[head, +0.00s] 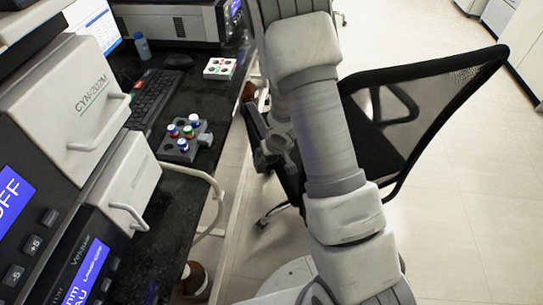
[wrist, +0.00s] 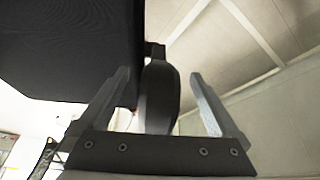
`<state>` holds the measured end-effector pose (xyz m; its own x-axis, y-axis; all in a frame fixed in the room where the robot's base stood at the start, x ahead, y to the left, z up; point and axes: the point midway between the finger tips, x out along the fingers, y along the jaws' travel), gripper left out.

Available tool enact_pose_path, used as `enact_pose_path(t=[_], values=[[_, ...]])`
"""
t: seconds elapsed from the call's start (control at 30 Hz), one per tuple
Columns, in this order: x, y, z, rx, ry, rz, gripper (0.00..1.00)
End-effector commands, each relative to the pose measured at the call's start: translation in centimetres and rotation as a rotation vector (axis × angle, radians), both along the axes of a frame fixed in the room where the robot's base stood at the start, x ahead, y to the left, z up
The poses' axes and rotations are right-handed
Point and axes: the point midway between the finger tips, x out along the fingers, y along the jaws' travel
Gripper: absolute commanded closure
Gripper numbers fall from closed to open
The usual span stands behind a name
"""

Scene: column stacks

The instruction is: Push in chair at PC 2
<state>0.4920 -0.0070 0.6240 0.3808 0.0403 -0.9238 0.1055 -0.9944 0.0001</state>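The black office chair (head: 380,150), with a mesh back (head: 430,95), stands on the floor right of the dark counter, apart from it. My arm crosses in front and hides part of its seat and base. In the wrist view, my gripper (wrist: 160,75) is open, with one finger on each side of a dark rounded chair part (wrist: 160,95), which looks like an armrest. I cannot tell whether the fingers touch it. A broad black chair panel (wrist: 70,45) fills the upper left there.
The dark counter (head: 120,75) on the left holds a keyboard (head: 150,98), mouse (head: 178,61), screen (head: 95,25), vial rack (head: 185,142), white tray (head: 220,68) and instruments (head: 70,105). Brown bottles (head: 195,278) stand below its edge. The floor (head: 470,215) at right is clear.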

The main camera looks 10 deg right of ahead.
Motion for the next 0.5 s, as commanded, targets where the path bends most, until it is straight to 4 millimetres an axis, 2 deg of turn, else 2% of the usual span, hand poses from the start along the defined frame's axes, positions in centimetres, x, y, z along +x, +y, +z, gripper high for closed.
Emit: enact_pose_path(t=[0.03, 0.07, 0.5], values=[[-0.01, 0.00, 0.01, 0.000, 0.000, 0.000, 0.13], [-0.01, 0.00, 0.01, 0.000, 0.000, 0.000, 0.18], [-0.03, 0.00, 0.01, 0.000, 0.000, -0.001, 0.97]])
